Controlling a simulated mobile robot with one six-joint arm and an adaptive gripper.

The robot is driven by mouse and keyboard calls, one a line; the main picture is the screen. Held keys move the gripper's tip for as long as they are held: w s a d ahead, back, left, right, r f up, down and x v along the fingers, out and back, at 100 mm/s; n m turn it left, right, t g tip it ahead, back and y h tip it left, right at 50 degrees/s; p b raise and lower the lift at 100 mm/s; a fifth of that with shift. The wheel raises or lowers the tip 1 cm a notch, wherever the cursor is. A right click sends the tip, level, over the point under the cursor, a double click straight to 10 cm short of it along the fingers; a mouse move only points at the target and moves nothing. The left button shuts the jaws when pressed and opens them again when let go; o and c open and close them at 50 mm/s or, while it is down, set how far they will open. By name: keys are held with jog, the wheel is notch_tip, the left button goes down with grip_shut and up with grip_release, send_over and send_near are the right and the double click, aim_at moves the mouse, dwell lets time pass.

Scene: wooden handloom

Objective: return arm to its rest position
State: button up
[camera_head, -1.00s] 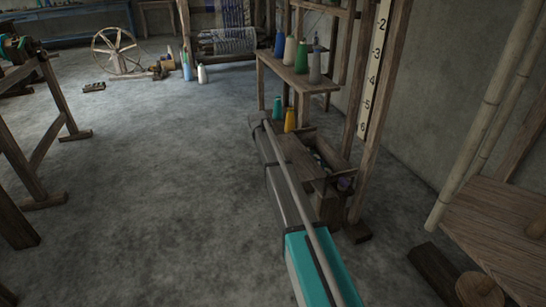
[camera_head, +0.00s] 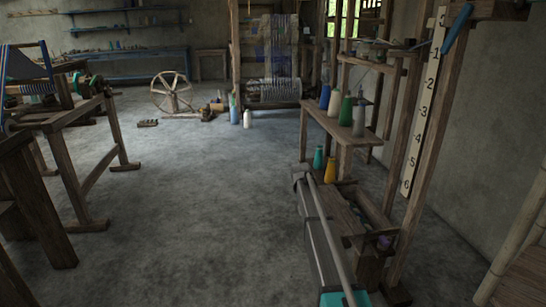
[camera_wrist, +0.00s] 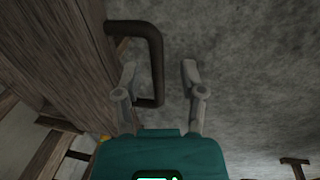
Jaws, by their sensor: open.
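My gripper (camera_wrist: 160,75) shows in the wrist view with its two grey fingers spread apart. No object is held between them. A dark bent handle (camera_wrist: 153,60) appears behind and between the fingertips, beside a wooden beam (camera_wrist: 70,60) on the left. I cannot tell how far the handle is from the fingers, and I see no clear contact. I cannot make out the gripper in the head view.
A wooden stand (camera_head: 357,136) holds several thread cones, with a green cone (camera_head: 318,158) and a yellow cone (camera_head: 330,171) lower down. A numbered board (camera_head: 424,110) rises at right. A spinning wheel (camera_head: 172,95) stands at the back. Open concrete floor (camera_head: 200,200) fills the middle.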

jog(key=s+a+r+y+p, duration=0.1)
jog(key=s+a+r+p, duration=0.15)
jog(key=s, duration=1.05)
jog(key=s+a+r+m+p, duration=0.15)
jog(key=s+r+p, duration=0.25)
jog(key=s, duration=1)
jog(key=s+a+r+n+y+p, duration=0.15)
jog(key=s+r+p, duration=0.25)
jog(key=s, duration=0.9)
notch_tip(320, 180, up, 38)
jog(key=m+p, duration=0.1)
jog(key=p, duration=3.6)
jog(key=shift+a+p, duration=0.3)
jog(key=shift+p, duration=0.1)
jog(key=shift+f+h, duration=0.1)
jog(key=shift+h, duration=0.15)
